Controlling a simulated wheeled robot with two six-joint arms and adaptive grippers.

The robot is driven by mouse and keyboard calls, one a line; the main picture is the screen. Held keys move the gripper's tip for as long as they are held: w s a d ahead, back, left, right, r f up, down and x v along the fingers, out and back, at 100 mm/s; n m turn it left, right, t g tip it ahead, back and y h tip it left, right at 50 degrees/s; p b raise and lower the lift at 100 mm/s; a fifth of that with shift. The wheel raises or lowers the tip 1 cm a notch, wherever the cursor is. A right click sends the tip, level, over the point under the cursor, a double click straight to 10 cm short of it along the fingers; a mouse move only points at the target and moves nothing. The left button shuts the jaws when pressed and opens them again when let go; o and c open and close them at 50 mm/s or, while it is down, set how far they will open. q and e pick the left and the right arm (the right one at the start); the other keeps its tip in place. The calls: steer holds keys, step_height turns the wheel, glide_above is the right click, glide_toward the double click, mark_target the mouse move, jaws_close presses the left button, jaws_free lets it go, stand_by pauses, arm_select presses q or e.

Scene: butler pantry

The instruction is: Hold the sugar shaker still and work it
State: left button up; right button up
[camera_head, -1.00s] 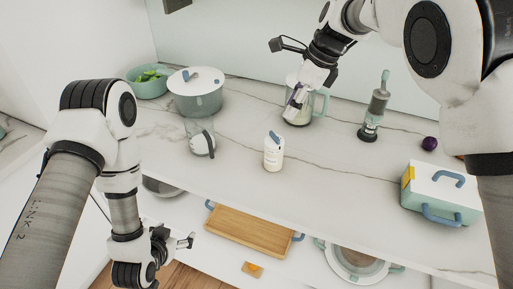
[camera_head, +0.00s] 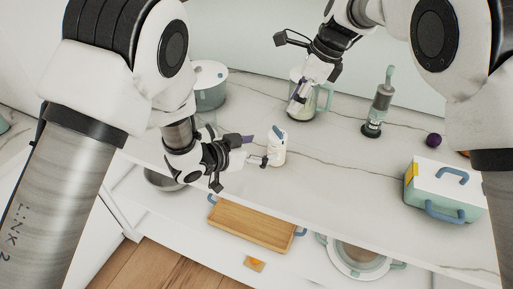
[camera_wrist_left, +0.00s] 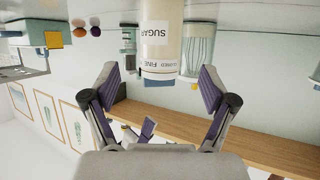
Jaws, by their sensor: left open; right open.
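The sugar shaker (camera_head: 279,151) is a small cream bottle with a blue part on top, upright near the counter's front edge. The left wrist view shows it upside down, with a SUGAR label (camera_wrist_left: 157,32). My left gripper (camera_head: 257,150) is open, low at the shaker's left side. In the left wrist view the spread fingers of that gripper (camera_wrist_left: 160,88) face the shaker, with a gap visible on both sides; whether it is between the pads I cannot tell. My right gripper (camera_head: 296,101) is open, over or in front of the glass jug (camera_head: 325,101), and appears empty.
A grey-green pot (camera_head: 210,92) stands at the back left, partly behind my left arm. A grinder-like device (camera_head: 378,105), a purple ball (camera_head: 433,140) and a teal-and-white box (camera_head: 446,187) stand to the right. A wooden tray (camera_head: 250,228) lies on the shelf below.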

arm_select(q)
steer(key=x, duration=0.7)
steer(key=shift+w+d, duration=0.1)
steer(key=c, duration=1.4)
arm_select(e)
steer(key=shift+w, duration=0.1)
arm_select(q)
steer(key=shift+c, duration=0.2)
arm_select(e)
steer(key=shift+c, duration=0.8)
step_height(320, 180, up, 3)
steer(key=n+g+h, duration=0.1)
steer(key=n, duration=0.6)
arm_select(q)
steer(key=shift+w+f, duration=0.1)
arm_select(e)
steer(key=n+h, duration=0.1)
glide_toward(279, 130)
steer(key=w, duration=0.1)
arm_select(q)
steer(key=shift+s, duration=0.2)
arm_select(e)
steer(key=shift+s+a+f+g, duration=0.15)
steer(key=shift+f+g, duration=0.25)
steer(key=shift+f, duration=0.55)
steer(key=shift+x, duration=3.5)
